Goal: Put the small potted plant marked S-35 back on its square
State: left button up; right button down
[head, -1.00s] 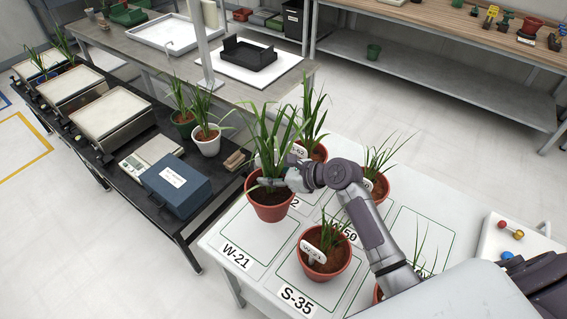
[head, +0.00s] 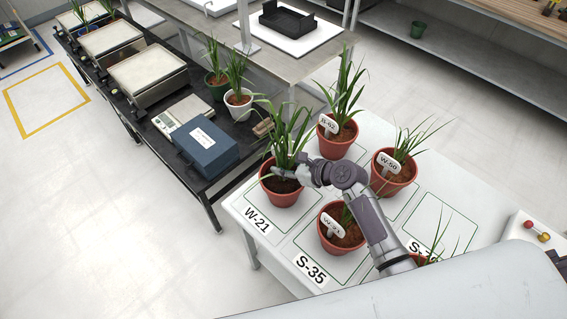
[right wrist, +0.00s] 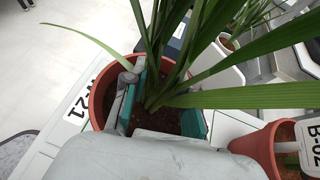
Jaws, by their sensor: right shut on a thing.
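My right gripper (head: 291,175) is shut on a leafy plant in a terracotta pot (head: 281,189), its fingers inside the rim around the stems. In the right wrist view the fingers (right wrist: 165,105) straddle the leaf bases in the pot (right wrist: 100,98); no marker shows on it. This pot is upright over the square labelled W-21 (head: 257,219); I cannot tell if it touches the table. The square labelled S-35 (head: 310,270) holds another terracotta pot (head: 338,242) whose white tag seems to read W-21. My left gripper is not in view.
A pot tagged B-02 (head: 340,146) and a pot tagged W-50 (head: 393,182) stand close behind on the white table. An empty outlined square (head: 440,218) lies to the right. My arm partly covers another pot at the front. A blue box (head: 207,150) sits on the black bench.

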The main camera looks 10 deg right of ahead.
jog(key=shift+r, duration=0.2)
jog(key=c, duration=1.4)
grip_release()
jog(key=shift+f, duration=0.3)
jog(key=o, duration=0.5)
jog(key=shift+s, duration=0.1)
jog(key=shift+r, duration=0.1)
jog(key=v, duration=1.2)
jog(key=shift+b, duration=0.3)
